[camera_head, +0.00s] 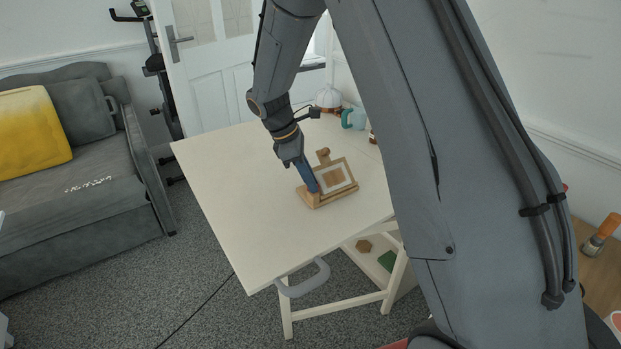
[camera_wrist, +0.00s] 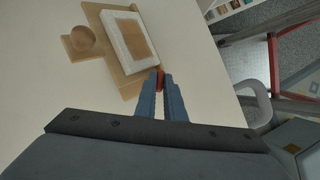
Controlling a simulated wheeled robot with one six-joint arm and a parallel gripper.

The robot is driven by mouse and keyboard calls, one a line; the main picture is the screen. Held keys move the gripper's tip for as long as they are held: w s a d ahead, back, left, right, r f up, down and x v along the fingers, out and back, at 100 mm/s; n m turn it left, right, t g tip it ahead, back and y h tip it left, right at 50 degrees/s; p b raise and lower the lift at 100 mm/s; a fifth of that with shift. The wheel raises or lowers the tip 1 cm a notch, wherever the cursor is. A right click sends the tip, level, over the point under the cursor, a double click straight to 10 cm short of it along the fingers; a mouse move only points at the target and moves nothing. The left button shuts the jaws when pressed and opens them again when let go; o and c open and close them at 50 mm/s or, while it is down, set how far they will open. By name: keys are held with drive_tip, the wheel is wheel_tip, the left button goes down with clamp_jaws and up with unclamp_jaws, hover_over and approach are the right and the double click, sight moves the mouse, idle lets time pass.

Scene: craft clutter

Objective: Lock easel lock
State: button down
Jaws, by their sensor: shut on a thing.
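A small wooden easel (camera_head: 322,200) stands on the white table, with a white-framed panel (camera_head: 334,178) on it. In the wrist view the easel (camera_wrist: 96,12) lies at the upper left, with its framed panel (camera_wrist: 130,38) and a round wooden knob (camera_wrist: 82,39) on its far side. My gripper (camera_head: 313,189) reaches down to the easel's left end. In the wrist view my gripper (camera_wrist: 160,82) is shut on a small red piece, the easel lock (camera_wrist: 160,76), beside the easel's edge. The fingers hide most of the lock, so its exact position is unclear.
The white table (camera_head: 235,185) is clear left of and in front of the easel. A teal mug (camera_head: 354,118) and a white-and-brown item (camera_head: 328,98) stand at the back. A grey handle (camera_head: 304,281) sticks out at the table's front edge.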

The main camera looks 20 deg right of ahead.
drive_tip(key=m, duration=0.2)
drive_tip(key=m+g, duration=0.1)
drive_tip(key=m+y+p, duration=0.1)
drive_tip(key=m, duration=0.1)
drive_tip(key=shift+w+d+m+g, duration=0.15)
drive_tip(key=shift+w+m+g, duration=0.15)
drive_tip(key=shift+g, duration=0.1)
drive_tip(key=m+y, duration=0.1)
drive_tip(key=m, duration=0.2)
drive_tip(key=m+g+y, duration=0.1)
drive_tip(key=m, duration=0.1)
drive_tip(key=shift+d+m+p, duration=0.15)
drive_tip(key=shift+m+p, duration=0.15)
drive_tip(key=shift+m, duration=0.1)
drive_tip(key=c, duration=2.1)
unclamp_jaws()
drive_tip(key=shift+r, duration=0.1)
drive_tip(key=b+v, duration=0.1)
drive_tip(key=v, duration=0.6)
drive_tip(key=shift+w+r+b, duration=0.2)
drive_tip(key=shift+r+b, duration=0.1)
